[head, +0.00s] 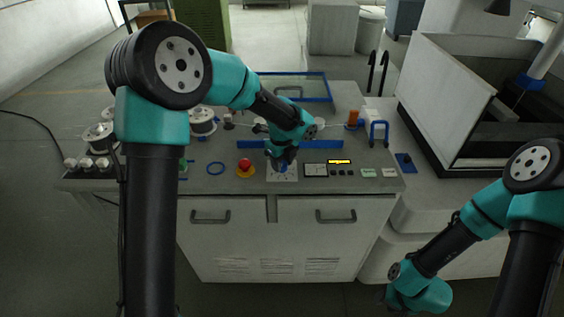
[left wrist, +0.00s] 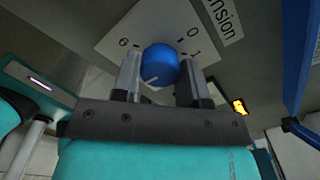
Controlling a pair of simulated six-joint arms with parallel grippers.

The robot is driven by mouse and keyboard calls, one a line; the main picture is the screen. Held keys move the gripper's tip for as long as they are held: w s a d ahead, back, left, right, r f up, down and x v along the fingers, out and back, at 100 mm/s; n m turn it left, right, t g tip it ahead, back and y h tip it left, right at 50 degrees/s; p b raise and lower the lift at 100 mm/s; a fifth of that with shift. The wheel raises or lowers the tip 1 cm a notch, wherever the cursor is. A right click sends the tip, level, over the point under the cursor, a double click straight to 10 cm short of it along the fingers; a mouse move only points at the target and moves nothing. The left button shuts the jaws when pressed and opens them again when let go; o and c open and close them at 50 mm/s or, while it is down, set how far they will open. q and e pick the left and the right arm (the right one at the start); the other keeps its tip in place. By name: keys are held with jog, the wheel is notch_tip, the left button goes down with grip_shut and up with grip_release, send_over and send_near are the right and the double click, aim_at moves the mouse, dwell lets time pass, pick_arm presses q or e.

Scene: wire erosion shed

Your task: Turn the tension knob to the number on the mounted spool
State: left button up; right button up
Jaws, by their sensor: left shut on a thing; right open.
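I can read a 0, a 1 and what looks like a 6. The knob's pale pointer line points to the lower left in the left wrist view. My left gripper (left wrist: 160,76) is shut on the knob, one finger on each side. In the head view the left gripper (head: 282,160) covers most of the knob. A white spool (head: 202,121) stands on the bench; no number on it is legible. My right gripper (head: 388,298) is open, low at the right.
More spools (head: 99,137) stand at the left. A grey tank (head: 450,90) is at the right.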

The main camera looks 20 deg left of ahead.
pick_arm(q)
jog(key=m, duration=0.5)
jog(key=shift+m, duration=0.3)
jog(key=m, duration=0.5)
jog(key=shift+m, duration=0.3)
jog(key=o, duration=0.9)
notch_tip(320, 180, up, 18)
jog(key=shift+f, duration=0.25)
jog(key=shift+f, duration=0.1)
